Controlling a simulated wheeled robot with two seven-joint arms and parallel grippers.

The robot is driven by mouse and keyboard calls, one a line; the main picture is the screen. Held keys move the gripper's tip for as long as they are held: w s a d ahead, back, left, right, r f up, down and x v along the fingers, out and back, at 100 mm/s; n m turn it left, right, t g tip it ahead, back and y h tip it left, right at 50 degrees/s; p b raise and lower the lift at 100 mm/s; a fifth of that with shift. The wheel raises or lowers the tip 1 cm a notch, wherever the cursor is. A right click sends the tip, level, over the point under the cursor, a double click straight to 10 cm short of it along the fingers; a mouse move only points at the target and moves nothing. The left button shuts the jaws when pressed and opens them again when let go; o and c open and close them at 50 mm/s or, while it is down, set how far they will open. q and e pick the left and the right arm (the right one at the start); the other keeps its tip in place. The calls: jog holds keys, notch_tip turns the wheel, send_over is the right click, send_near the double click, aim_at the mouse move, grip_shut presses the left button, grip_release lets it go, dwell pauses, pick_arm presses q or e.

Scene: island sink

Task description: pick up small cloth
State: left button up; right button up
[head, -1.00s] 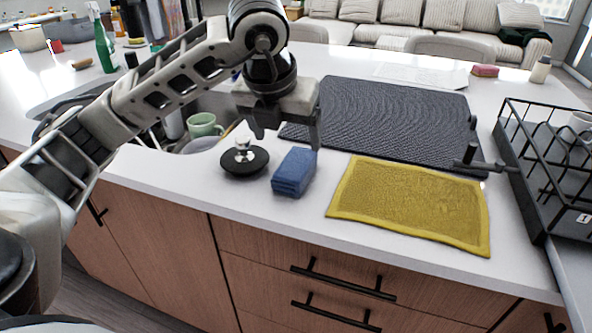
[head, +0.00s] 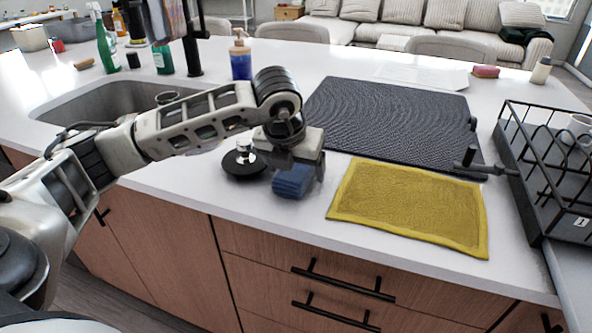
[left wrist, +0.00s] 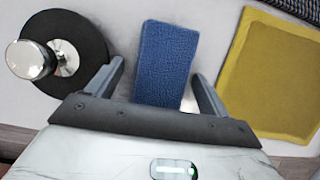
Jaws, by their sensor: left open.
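A small folded blue cloth (head: 291,183) lies on the white counter near its front edge. In the left wrist view the blue cloth (left wrist: 165,62) lies between the two fingers. My left gripper (head: 294,172) is open, pointing down right over the blue cloth and hiding its far part in the head view. In the left wrist view the gripper (left wrist: 162,80) has a finger on either side of the cloth's near end, with gaps at both sides. My right gripper is not in view.
A black disc with a metal knob (head: 243,160) stands close left of the cloth. A larger yellow cloth (head: 410,208) lies to the right. Behind are a dark ribbed mat (head: 390,120) and a soap bottle (head: 240,58). A black dish rack (head: 540,190) stands far right; the sink (head: 100,103) is left.

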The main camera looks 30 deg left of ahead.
aim_at(295, 165)
pick_arm(q)
jog(key=c, duration=1.1)
jog(key=shift+o, duration=0.2)
jog(key=shift+r, duration=0.2)
jog(key=shift+r, duration=0.2)
notch_tip(295, 165, up, 2)
jog(key=shift+r+b, duration=0.1)
jog(key=shift+b, duration=0.25)
jog(key=s+d+r, duration=0.1)
jog(key=r, duration=0.1)
jog(key=s+d+r, duration=0.1)
jog(key=r, duration=0.1)
jog(key=s+d+r, duration=0.1)
jog(key=r, duration=0.1)
jog(key=shift+s+d, duration=0.15)
jog(key=s+d+r+p, duration=0.1)
jog(key=s+d+r, duration=0.3)
jog(key=s+d, duration=0.2)
jog(key=shift+s+d, duration=0.15)
jog(key=shift+s, duration=0.35)
